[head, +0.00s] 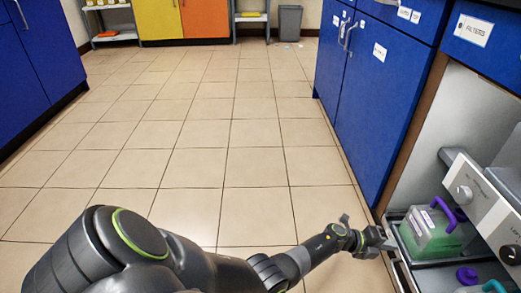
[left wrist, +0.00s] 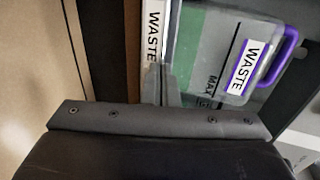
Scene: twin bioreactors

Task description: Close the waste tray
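The waste tray (head: 396,262) is pulled out from the bench unit at the lower right. Its white front strip (left wrist: 153,32) bears the word WASTE in the left wrist view. In it sits a clear box of green liquid with a purple handle, the waste container (head: 432,238); it also shows in the left wrist view (left wrist: 208,50). My left gripper (head: 384,243) is at the tray's front edge. Its fingers (left wrist: 161,88) look close together and overlap the front strip; I cannot tell whether they touch it. My right gripper is not in view.
Blue cabinets (head: 375,85) stand along the right, beside the open bay. A grey-white bioreactor panel with knobs (head: 485,200) is above the tray. A purple-capped bottle (head: 467,277) stands at the lower right.

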